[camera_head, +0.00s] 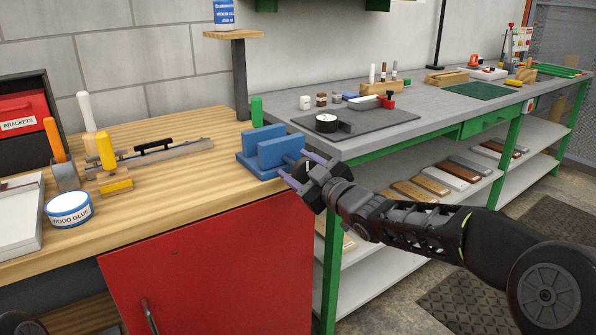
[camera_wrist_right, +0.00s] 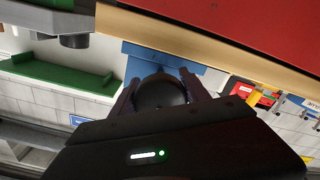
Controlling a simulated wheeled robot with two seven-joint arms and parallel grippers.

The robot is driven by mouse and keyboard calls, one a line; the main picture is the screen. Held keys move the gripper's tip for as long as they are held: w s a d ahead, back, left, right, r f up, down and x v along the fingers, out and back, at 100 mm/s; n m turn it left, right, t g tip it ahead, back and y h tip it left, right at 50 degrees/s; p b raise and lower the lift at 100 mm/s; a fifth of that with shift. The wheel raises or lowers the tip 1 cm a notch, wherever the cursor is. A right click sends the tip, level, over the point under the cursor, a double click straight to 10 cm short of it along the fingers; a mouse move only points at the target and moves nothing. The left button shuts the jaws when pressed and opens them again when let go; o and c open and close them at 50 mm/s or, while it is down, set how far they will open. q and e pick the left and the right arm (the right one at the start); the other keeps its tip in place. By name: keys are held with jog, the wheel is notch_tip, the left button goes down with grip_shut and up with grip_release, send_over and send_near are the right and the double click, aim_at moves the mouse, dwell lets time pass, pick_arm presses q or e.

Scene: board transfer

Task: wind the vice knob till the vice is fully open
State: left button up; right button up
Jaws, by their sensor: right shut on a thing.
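The blue vice (camera_head: 280,152) sits at the right front corner of the wooden bench, with a gap showing between its two upright jaws. In the right wrist view the blue of the vice (camera_wrist_right: 175,55) shows beyond the fingers. My right gripper (camera_head: 301,170) reaches in from the right, its purple fingers pointing at the vice's front. In the right wrist view the gripper (camera_wrist_right: 160,92) is shut on the dark round knob (camera_wrist_right: 160,91), one finger on each side. In the head view the knob is mostly hidden by the gripper. My left gripper is out of view.
The wooden bench (camera_head: 200,190) carries a wood glue tub (camera_head: 69,207), yellow-handled tools and a red brackets bin (camera_head: 22,112) at left. A green bottle (camera_head: 256,111) stands close behind the vice. A grey bench (camera_head: 385,133) with a dark mat stands to the right.

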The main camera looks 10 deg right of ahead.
jog(key=o, duration=1.3)
jog(key=v, duration=0.8)
